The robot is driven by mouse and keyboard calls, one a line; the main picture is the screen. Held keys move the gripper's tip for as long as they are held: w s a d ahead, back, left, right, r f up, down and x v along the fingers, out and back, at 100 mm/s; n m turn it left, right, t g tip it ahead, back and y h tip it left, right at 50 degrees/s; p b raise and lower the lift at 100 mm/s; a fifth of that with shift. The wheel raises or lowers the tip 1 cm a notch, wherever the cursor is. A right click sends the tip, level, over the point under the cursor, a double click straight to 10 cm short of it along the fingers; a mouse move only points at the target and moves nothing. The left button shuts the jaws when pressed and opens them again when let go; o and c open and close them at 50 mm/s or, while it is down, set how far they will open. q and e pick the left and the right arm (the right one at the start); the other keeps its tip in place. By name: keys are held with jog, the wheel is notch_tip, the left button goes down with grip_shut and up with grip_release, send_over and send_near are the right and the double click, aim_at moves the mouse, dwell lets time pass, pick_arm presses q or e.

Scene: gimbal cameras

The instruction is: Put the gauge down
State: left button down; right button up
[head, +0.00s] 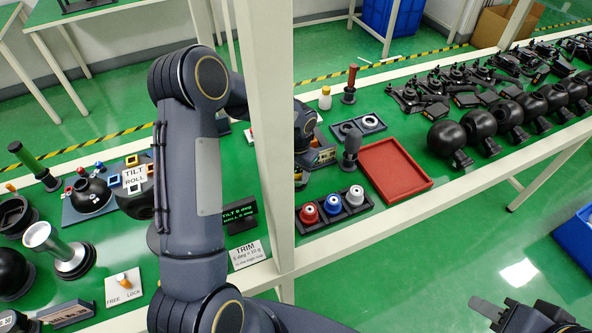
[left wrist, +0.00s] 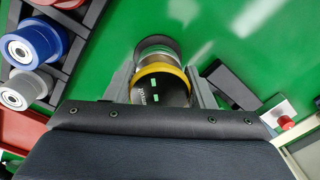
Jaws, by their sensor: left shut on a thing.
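The gauge (left wrist: 165,85) is in the left wrist view, with a yellow ring, a dark face with green marks and a round grey part beyond the ring. My left gripper (left wrist: 160,93) is shut on it, one grey finger on each side. In the head view my left gripper (head: 318,156) is partly hidden behind the white post, over the green bench. Whether the gauge touches the bench is unclear. My right gripper (head: 515,312) is at the lower right in the head view, away from the bench, its jaw opening unclear.
A black rack (head: 338,212) with red, blue and grey spools and a red tray (head: 395,168) lie close by. The white post (head: 264,120) stands in front. A TILT display (head: 238,215) and TRIM card (head: 247,254) are left of it. Black cameras line the right.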

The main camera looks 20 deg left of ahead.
pick_arm(q)
jog(key=shift+f, duration=0.25)
jog(key=c, duration=0.6)
grip_release()
jog(key=shift+c, duration=0.2)
jog(key=shift+r, duration=0.1)
jog(key=shift+r, duration=0.25)
jog(key=shift+r+p, duration=0.5)
jog(key=shift+p, duration=0.2)
notch_tip(320, 180, up, 12)
jog(key=b, duration=0.1)
jog(key=shift+d+f, duration=0.15)
jog(key=shift+d, duration=0.1)
jog(key=shift+s+f, duration=0.1)
